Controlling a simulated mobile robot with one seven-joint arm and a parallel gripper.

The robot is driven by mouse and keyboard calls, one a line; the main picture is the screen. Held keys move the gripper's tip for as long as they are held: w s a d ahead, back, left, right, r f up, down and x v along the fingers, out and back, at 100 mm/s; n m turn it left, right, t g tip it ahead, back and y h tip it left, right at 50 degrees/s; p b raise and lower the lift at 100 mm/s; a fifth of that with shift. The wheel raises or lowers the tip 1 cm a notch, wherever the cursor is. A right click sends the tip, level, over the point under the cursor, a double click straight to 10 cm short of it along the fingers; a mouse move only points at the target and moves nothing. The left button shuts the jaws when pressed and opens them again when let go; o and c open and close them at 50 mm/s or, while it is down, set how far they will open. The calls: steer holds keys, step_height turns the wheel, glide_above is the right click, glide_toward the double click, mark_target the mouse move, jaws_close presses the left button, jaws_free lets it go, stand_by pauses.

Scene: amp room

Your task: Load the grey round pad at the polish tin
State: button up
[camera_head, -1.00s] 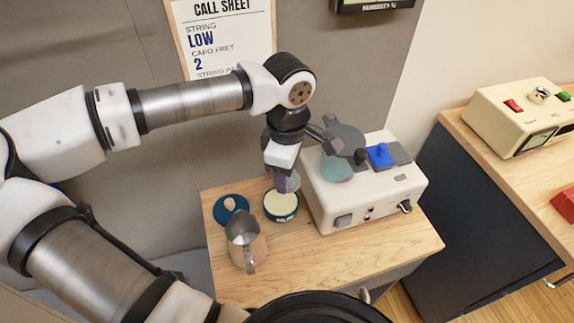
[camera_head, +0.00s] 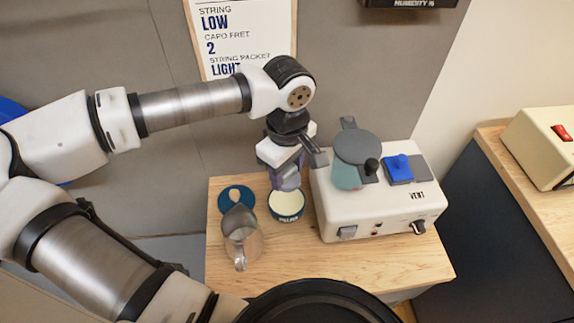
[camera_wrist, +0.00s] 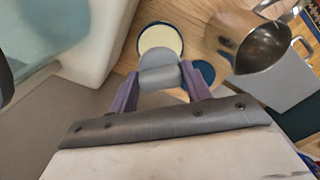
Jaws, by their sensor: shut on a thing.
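The polish tin (camera_head: 287,207) is a dark blue round tin with pale cream polish, standing open on the small wooden table left of the white machine. It also shows in the wrist view (camera_wrist: 161,32). My gripper (camera_head: 285,178) is just above the tin, pointing down. In the wrist view its purple fingers (camera_wrist: 160,82) are shut on the grey round pad (camera_wrist: 159,60). The pad overlaps the near part of the tin in that view. Whether the pad touches the polish I cannot tell. The blue lid (camera_head: 226,196) with its pale knob lies left of the tin.
A metal jug (camera_head: 241,243) stands in front of the lid. The white machine (camera_head: 374,215) to the right carries a teal pot with a grey lid (camera_head: 357,147) and a blue switch (camera_head: 401,165). The front of the wooden table (camera_head: 300,268) is clear.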

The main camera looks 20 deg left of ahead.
steer(key=shift+f, duration=0.2)
steer(key=shift+f+b, duration=1.75)
steer(key=shift+f, duration=1.15)
steer(key=shift+f+b, duration=0.55)
steer(key=shift+b, duration=0.4)
stand_by(0.7)
steer(key=shift+r+p, duration=1.85)
steer(key=shift+r, duration=1.7)
